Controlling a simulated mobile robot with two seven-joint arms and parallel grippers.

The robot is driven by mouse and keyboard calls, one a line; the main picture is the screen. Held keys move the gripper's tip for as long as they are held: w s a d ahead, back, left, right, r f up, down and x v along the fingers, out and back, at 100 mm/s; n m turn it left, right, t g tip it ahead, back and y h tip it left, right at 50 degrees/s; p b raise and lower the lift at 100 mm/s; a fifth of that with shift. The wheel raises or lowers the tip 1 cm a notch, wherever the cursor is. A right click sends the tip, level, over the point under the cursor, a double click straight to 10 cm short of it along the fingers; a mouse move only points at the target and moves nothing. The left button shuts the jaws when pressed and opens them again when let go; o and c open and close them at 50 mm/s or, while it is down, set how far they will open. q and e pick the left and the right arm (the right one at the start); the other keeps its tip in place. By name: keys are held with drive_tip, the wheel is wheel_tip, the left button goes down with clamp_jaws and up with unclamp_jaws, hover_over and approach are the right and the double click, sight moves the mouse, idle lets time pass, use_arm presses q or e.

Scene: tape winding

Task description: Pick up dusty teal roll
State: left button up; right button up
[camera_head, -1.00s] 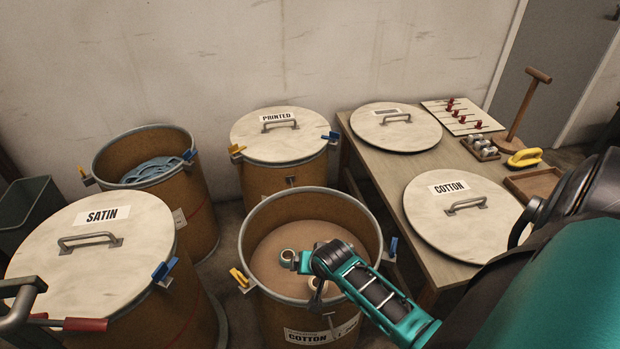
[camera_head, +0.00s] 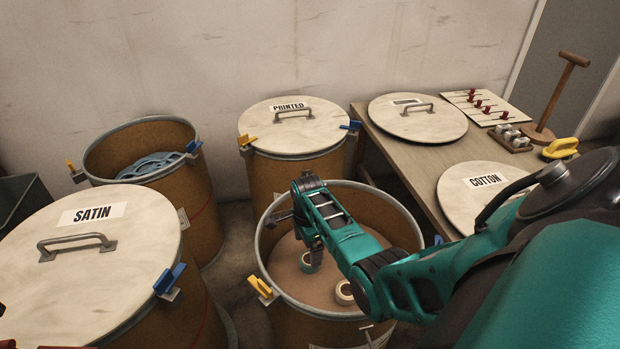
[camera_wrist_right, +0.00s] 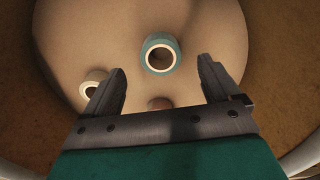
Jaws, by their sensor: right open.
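The dusty teal roll (camera_wrist_right: 160,38) stands on end on the brown floor of the open drum, its pale core facing up. In the head view, the teal roll (camera_head: 307,268) is partly hidden by my right gripper. My right gripper (camera_wrist_right: 162,70) is open and empty, pointing down inside the drum. In the wrist view the teal roll lies between the lines of the two fingers, just past their tips. The fingers do not visibly touch it. My left gripper is not in view.
A cream roll (camera_wrist_right: 91,78) lies beside the teal one, and a brownish roll (camera_wrist_right: 160,103) shows between the fingers. The open drum's rim (camera_head: 400,205) surrounds my gripper. Lidded SATIN (camera_head: 110,255) and PRINTED (camera_head: 270,118) drums stand close by. A table (camera_head: 400,160) is at right.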

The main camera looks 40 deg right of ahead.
sight(309, 258)
drive_tip(key=shift+f, duration=0.5)
drive_tip(key=f+b, duration=0.2)
drive_tip(key=f, duration=0.1)
drive_tip(key=f+b, duration=0.1)
drive_tip(key=shift+d+f+b, duration=0.15)
drive_tip(key=shift+d+b, duration=0.1)
drive_tip(key=shift+b, duration=0.05)
drive_tip(key=shift+f, duration=0.3)
drive_tip(key=shift+r, duration=0.1)
drive_tip(key=shift+c, duration=0.2)
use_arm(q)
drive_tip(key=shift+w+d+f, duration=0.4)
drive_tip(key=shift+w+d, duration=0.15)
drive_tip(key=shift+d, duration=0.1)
use_arm(e)
drive_tip(key=shift+s, duration=0.1)
drive_tip(key=c, duration=1.1)
